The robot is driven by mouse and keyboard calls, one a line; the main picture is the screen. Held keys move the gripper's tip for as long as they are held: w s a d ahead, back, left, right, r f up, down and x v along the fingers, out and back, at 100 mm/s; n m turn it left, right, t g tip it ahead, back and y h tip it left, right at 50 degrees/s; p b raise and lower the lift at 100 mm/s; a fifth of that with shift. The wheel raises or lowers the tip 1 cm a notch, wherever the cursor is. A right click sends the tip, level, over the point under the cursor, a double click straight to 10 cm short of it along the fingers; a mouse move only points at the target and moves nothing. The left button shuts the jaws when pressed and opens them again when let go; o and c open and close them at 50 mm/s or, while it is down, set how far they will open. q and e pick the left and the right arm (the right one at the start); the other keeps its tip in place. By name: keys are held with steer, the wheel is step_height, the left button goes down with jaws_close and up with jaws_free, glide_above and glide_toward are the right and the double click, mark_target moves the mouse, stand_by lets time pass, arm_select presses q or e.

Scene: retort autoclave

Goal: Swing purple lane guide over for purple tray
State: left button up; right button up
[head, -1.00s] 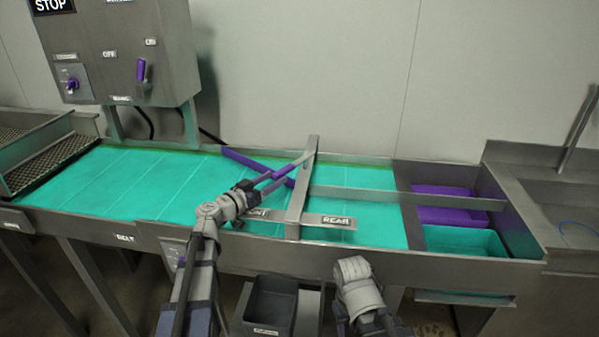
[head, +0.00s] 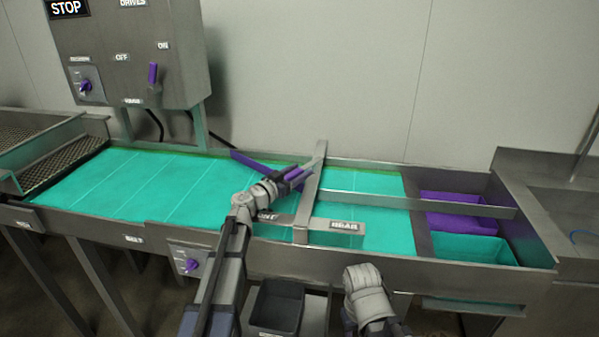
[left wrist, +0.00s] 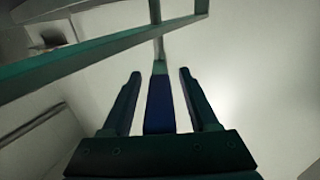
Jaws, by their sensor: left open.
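The purple lane guide (head: 255,163) is a thin bar lying slantwise over the teal belt (head: 130,180), its left end near the back rail. Its right part runs behind my left gripper (head: 303,174), beside the metal crossbar. My left gripper is open. In the left wrist view its two fingers (left wrist: 160,95) stand either side of a dark blue-purple bar (left wrist: 159,105), with visible gaps. Whether this bar is the guide's handle I cannot tell for sure. The purple tray (head: 455,212) sits at the right end of the line. My right arm shows at the bottom; its gripper is out of view.
A metal crossbar (head: 312,200) spans the belt, with a long divider rail (head: 410,202) running right from it. Plates, one marked REAR (head: 344,226), sit near the front edge. A teal tray (head: 468,246) lies before the purple one. A control panel (head: 135,60) stands behind.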

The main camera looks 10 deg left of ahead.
arm_select(q)
steer(key=shift+w+d, duration=0.1)
steer(key=shift+w, duration=0.2)
steer(key=shift+c, duration=0.3)
jaws_close()
stand_by(0.9)
